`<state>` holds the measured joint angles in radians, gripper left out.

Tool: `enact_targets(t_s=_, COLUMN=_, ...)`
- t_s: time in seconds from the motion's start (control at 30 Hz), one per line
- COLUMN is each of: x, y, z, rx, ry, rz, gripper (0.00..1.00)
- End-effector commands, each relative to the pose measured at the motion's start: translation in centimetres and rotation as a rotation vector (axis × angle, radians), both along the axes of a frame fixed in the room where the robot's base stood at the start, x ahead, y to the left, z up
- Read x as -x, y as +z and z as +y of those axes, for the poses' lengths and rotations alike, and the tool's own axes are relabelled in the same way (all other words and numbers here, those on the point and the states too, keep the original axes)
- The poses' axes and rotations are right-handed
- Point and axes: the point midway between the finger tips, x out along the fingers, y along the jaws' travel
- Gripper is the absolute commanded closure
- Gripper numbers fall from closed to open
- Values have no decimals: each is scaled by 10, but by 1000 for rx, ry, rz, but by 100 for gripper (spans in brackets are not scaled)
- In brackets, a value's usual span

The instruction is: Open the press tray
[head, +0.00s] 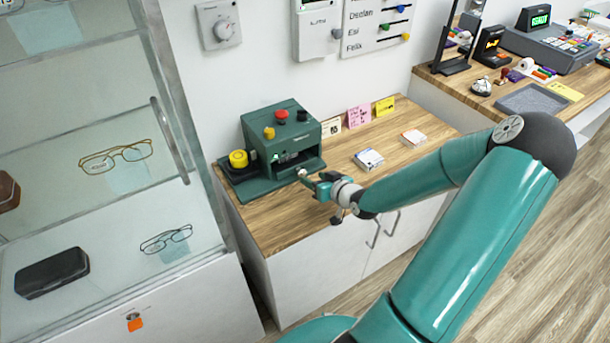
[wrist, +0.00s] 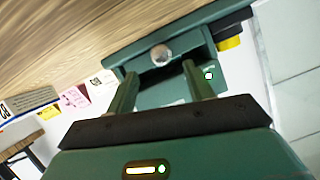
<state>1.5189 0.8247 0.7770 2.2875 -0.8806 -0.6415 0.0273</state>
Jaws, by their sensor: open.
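The press (head: 281,143) is a green machine with red, black and yellow knobs on top, standing on a wooden counter. Its tray is low at the front, with a round metallic knob (head: 303,173). My gripper (head: 313,181) is just in front of that knob, over the counter's front part. In the wrist view, my gripper (wrist: 162,78) is open, its two fingers pointing at the tray front (wrist: 187,43). The round knob (wrist: 160,54) shows just beyond and between the fingertips. I cannot tell whether the fingers touch it. Much of the press is hidden behind my gripper in the wrist view.
A glass display cabinet (head: 183,135) with eyeglasses stands close at the left. Small boxes (head: 369,159) and note cards (head: 359,116) are on the counter (head: 400,163) right of the press. Cupboard handles (head: 374,236) stick out below the counter's front edge.

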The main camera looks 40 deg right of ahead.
Motion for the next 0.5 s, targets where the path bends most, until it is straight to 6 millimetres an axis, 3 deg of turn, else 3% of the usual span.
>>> enact_targets(t_s=0.2, x=-36, y=-14, z=4, rx=-2, ry=4, rz=0, gripper=48)
enact_targets(t_s=0.5, x=-50, y=-20, z=5, rx=1, ry=3, rz=1, gripper=48)
